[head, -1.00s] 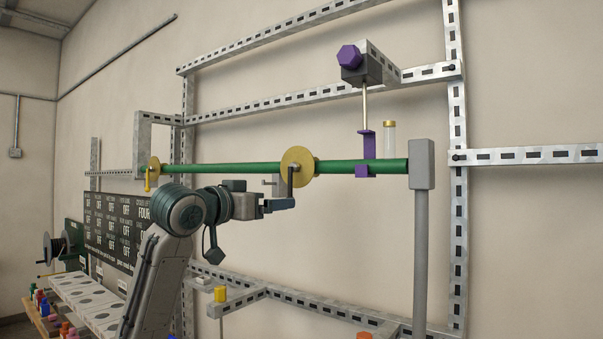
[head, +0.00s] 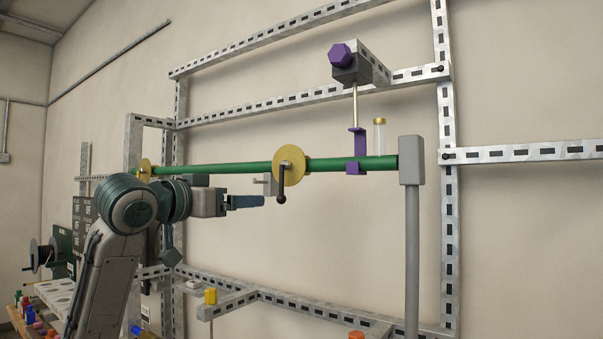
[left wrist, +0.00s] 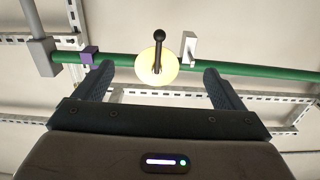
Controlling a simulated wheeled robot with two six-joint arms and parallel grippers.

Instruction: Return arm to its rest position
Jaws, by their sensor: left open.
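My left arm (head: 140,208) comes in from the lower left in the head view. Its gripper (head: 258,201) points right, just below the green pipe (head: 225,169) and left of a yellow disc (head: 289,165) with a black crank handle (head: 281,190). In the left wrist view the gripper (left wrist: 158,84) is open, its fingers wide apart with nothing between them. The disc (left wrist: 157,68) and handle (left wrist: 159,50) show beyond the fingers, apart from them. My right gripper is not in view.
A purple clamp (head: 357,150) on a rod and a grey post (head: 410,160) stand at the pipe's right end. Slotted metal rails (head: 310,97) frame the wall. The room right of the post is clear.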

